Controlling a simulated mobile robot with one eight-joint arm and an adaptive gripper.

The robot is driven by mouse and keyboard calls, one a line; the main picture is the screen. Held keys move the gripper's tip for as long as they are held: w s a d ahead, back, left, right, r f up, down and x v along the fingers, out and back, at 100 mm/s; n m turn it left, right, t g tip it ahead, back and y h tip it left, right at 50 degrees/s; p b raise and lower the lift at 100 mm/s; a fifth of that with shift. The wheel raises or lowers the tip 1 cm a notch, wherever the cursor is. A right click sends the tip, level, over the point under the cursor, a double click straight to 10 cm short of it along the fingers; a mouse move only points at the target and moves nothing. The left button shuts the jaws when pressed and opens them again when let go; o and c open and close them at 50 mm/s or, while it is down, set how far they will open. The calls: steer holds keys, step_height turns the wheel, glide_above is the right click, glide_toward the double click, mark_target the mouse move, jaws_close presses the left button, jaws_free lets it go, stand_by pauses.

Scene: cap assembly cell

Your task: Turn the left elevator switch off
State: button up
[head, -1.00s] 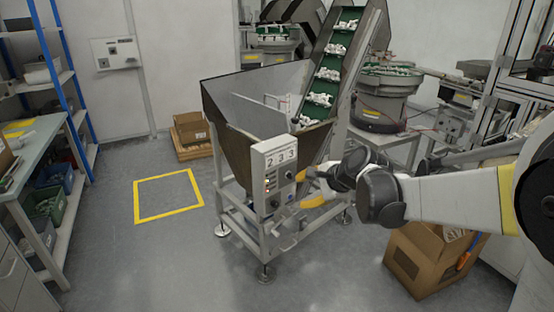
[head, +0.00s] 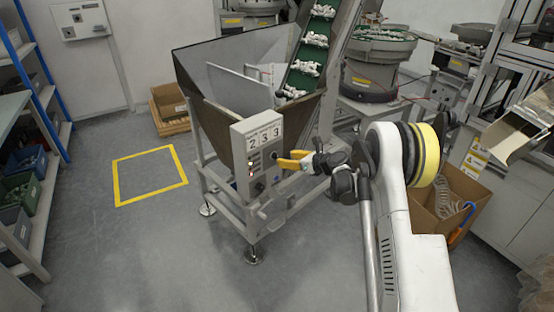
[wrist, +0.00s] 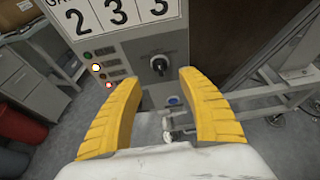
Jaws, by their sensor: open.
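The elevator control box (head: 257,158) is a grey panel with the number 233 on the front of the hopper frame. In the wrist view its black rotary switch (wrist: 158,65) sits on a light round plate, ahead of and between my fingertips. Lit indicator lamps (wrist: 97,68) are to the left of the switch, and a blue button (wrist: 173,100) is below it. My gripper (wrist: 156,88) has yellow fingers spread open with nothing between them. In the head view my gripper (head: 290,160) is at the right side of the panel, close to the switch; contact cannot be told.
The hopper (head: 215,95) and green conveyor (head: 308,62) rise behind the panel. A cardboard box (head: 428,212) stands on the floor near my arm. A yellow floor square (head: 150,175) is empty at the left. Clear floor lies in front of the frame.

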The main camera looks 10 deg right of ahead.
mark_target(277, 157)
steer(key=b+x, duration=0.2)
steer(key=x, duration=0.4)
steer(key=shift+w+a+f, duration=0.2)
steer(key=shift+w, duration=0.05)
jaws_close()
